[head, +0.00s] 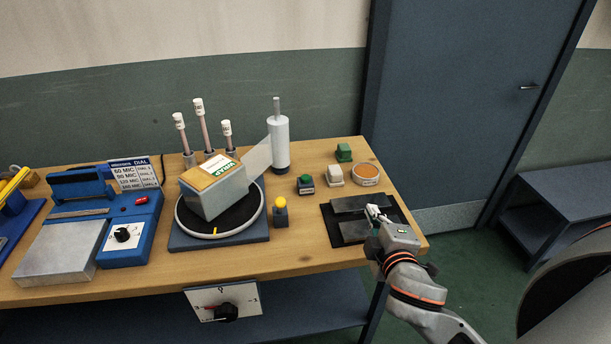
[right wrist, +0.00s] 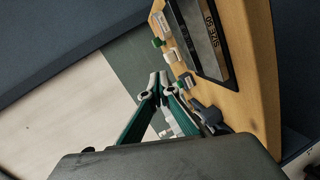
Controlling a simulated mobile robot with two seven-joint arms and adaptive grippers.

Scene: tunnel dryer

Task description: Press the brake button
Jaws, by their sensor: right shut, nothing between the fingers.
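A small grey box with a yellow button (head: 281,203) stands on the bench beside the round turntable (head: 230,238). A dark box with a green button (head: 305,181) stands behind it to the right. No brake label is readable on either, so I cannot tell by lettering which is the brake button. My right gripper (head: 374,211) is shut and empty, over the dark plates at the bench's right end and apart from both buttons. Its fingertips (right wrist: 160,84) meet in the right wrist view. My left gripper is not in view.
A boxed load (head: 212,191) sits on the turntable, and a white cylinder (head: 279,145) stands behind it. A blue sealer (head: 130,235) is at left.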

